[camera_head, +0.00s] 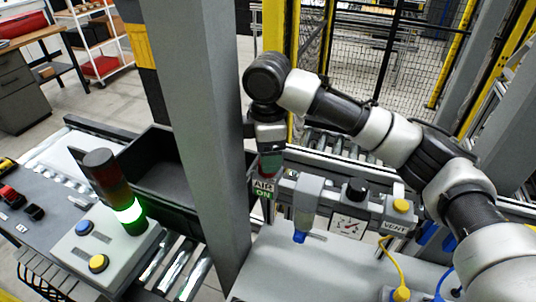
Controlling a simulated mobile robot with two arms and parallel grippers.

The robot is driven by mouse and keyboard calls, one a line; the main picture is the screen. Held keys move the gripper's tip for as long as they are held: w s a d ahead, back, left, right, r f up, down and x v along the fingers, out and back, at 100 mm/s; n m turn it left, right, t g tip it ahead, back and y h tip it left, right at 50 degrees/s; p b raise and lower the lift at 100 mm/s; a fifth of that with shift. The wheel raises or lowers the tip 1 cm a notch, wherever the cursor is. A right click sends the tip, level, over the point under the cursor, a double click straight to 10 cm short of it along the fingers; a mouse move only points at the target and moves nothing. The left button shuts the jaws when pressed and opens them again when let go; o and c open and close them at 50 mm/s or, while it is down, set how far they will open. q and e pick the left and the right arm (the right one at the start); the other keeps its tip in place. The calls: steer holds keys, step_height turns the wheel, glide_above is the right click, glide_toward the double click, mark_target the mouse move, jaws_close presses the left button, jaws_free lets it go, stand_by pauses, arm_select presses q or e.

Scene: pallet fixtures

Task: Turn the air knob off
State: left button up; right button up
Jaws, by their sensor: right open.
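The air unit (313,192) is a grey assembly on a rail, with a dial gauge (347,225) on its front. At its left end is a sign (264,189) reading AIR ON. My right gripper (268,165) points down just above this sign, at the unit's left end. It is open. A reddish part shows at its fingertips, but I cannot tell whether this is the air knob; the knob is not clearly visible. A black knob (356,189) and a yellow button (401,205) beside a VENT label (395,227) are further right. My left gripper is out of view.
A grey post (205,130) stands close left of my right gripper. Left of it are a black bin (160,170), a lit green stack light (129,213) and a button box (105,250). Yellow and blue hoses (395,262) rise at lower right. Mesh fencing is behind.

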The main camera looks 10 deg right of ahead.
steer(key=shift+f+p, duration=0.3)
steer(key=shift+f, duration=1.15)
steer(key=shift+c, duration=0.5)
steer(key=c, duration=0.8)
steer(key=shift+c, duration=0.2)
